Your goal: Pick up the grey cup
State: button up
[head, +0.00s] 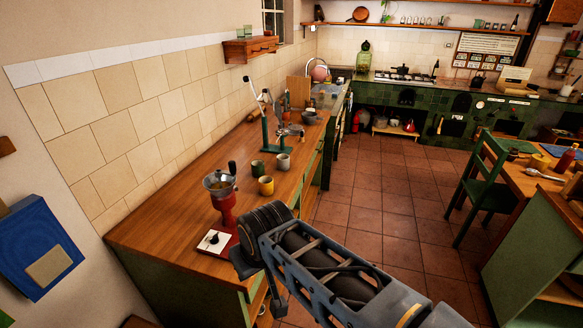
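The grey cup (284,161) stands upright on the wooden counter (160,232). It is behind and right of a yellow cup (266,186) and right of a dark green cup (257,168). All three stand close together. My arm reaches in from the bottom right. My gripper (262,284) is at its end, low by the counter's near right edge, well nearer to me than the grey cup. It is mostly hidden by my arm, so its opening does not show clearly. Nothing touches the grey cup.
A red grinder (223,202) stands left of the cups, nearer to me. A green lever press (268,130) stands just behind them. The tiled wall (140,105) bounds the counter on the left. Bare tiled floor (385,200) lies right, with a green chair (484,185) and table beyond.

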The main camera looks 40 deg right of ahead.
aim_at(283, 162)
jog(key=z, duration=1.75)
jog(key=i, duration=3.05)
jog(key=u, duration=4.8)
